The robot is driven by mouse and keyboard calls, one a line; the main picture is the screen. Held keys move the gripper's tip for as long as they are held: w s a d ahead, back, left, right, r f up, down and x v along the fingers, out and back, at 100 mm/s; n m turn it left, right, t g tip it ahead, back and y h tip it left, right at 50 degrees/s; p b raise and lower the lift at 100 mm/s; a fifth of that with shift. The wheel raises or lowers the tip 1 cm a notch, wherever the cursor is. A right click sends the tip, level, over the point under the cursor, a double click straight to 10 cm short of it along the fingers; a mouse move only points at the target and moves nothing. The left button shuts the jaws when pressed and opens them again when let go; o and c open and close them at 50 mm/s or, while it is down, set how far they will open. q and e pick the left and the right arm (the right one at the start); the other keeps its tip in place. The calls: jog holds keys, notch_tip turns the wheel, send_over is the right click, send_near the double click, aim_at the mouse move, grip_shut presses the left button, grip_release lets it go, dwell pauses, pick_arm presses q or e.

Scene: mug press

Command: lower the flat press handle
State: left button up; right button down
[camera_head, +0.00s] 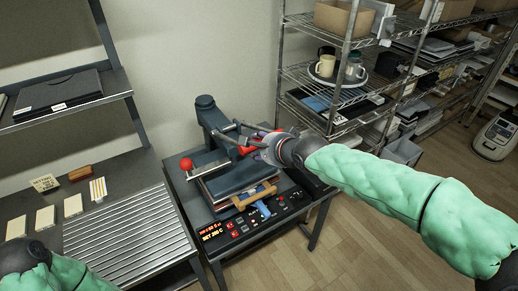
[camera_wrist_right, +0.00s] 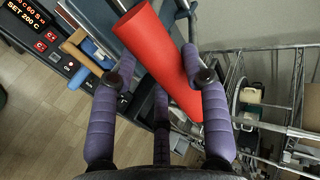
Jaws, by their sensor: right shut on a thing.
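The flat press (camera_head: 205,112) stands on a dark table, with a dark flat upper plate (camera_head: 232,178) lying low over its bed. Its red handle grip (camera_head: 246,150) is at the right gripper in the head view, mostly covered by the fingers. In the right wrist view the red handle (camera_wrist_right: 160,45) runs diagonally between the purple fingers. My right gripper (camera_wrist_right: 158,62) is shut on this handle, with one finger on each side and a third below. My left arm shows only at the bottom left corner; its gripper is out of the picture.
A red ball knob (camera_head: 186,164) sits at the press's left. A wooden-handled piece (camera_head: 255,196) and a lit control panel (camera_head: 225,233) are at the front. A wire shelf (camera_head: 340,100) with mugs stands close behind the right arm. A ribbed counter (camera_head: 125,225) lies left.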

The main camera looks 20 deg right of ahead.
notch_tip(320, 180, down, 15)
jog(key=s+b, duration=0.2)
jog(key=b, duration=0.7)
jog(key=shift+s+b, duration=0.3)
jog(key=shift+b, duration=0.05)
jog(key=c, duration=1)
grip_release()
jog(key=o, duration=0.4)
jog(key=shift+w+f, duration=0.15)
jog(key=shift+w+d+r, duration=0.1)
jog(key=shift+w+r, duration=0.05)
jog(key=shift+r, duration=0.05)
jog(key=shift+r, duration=0.15)
